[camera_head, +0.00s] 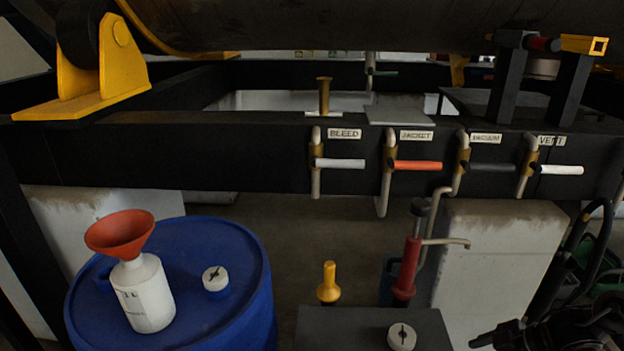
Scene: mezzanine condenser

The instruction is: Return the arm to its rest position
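My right gripper (486,338) shows in the bottom right corner of the head view, dark and partly cut off by the frame edge. It is apart from the valves and the drum, low in front of the pale block. Its fingers are too dark and cropped to tell whether they are open or shut, or whether they hold anything. My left gripper and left arm are not in view.
Labelled valves with white (344,163), red (416,165), black (490,166) and white handles line the black beam (230,150). A blue drum (225,255) carries a white bottle (145,295) with a red funnel (120,233). A red hand pump (407,268) stands by a dark box (340,328).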

